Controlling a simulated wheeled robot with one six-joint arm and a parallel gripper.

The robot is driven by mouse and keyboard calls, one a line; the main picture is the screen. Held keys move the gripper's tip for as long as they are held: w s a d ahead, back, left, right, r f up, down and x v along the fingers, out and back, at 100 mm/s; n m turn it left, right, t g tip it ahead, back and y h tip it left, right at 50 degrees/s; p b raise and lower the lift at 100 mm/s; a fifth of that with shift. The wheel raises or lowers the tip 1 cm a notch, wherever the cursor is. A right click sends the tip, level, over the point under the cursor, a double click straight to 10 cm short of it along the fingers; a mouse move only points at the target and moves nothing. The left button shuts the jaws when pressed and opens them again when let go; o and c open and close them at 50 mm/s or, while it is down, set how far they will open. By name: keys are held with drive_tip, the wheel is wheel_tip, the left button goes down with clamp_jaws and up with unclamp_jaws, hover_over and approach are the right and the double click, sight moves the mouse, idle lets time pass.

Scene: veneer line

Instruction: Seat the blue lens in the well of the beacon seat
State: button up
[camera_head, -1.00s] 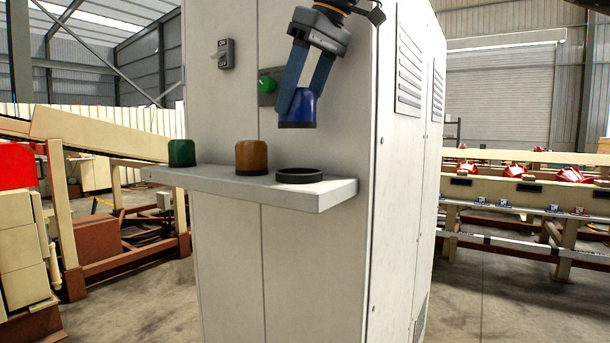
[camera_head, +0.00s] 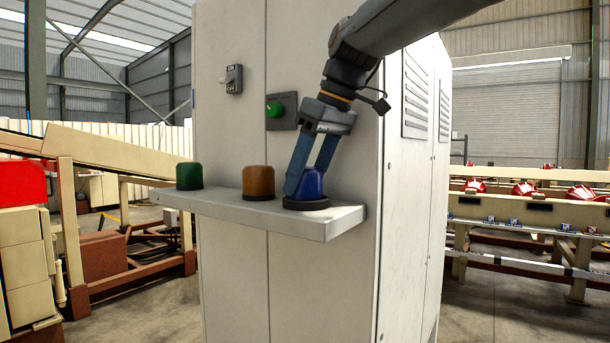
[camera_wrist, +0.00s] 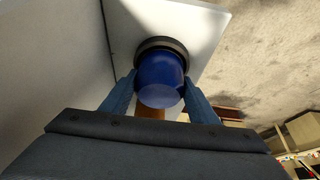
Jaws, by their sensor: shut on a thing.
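The blue lens (camera_head: 309,184) is a dark blue dome held upright between the two fingers of my gripper (camera_head: 305,188). Its lower end is at the black ring of the beacon seat (camera_head: 306,204), on the right part of a pale shelf. In the wrist view the lens (camera_wrist: 161,80) stands between the fingertips, with the seat ring (camera_wrist: 162,44) around or just behind its base. The well is hidden by the lens, so I cannot tell whether it is fully down. My gripper is shut on the lens.
The shelf (camera_head: 225,209) juts from a grey cabinet (camera_head: 232,120). An amber lens (camera_head: 258,182) stands left of the seat, and a green lens (camera_head: 189,176) farther left. A green knob (camera_head: 274,109) and a switch (camera_head: 234,79) are on the cabinet above. The shelf's right end is clear.

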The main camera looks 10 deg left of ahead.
drive_tip(key=shift+f, duration=0.1)
drive_tip(key=o, duration=1.1)
drive_tip(key=shift+c, duration=0.2)
drive_tip(key=b+v, duration=0.1)
drive_tip(key=v, duration=1.1)
drive_tip(key=shift+b, duration=0.3)
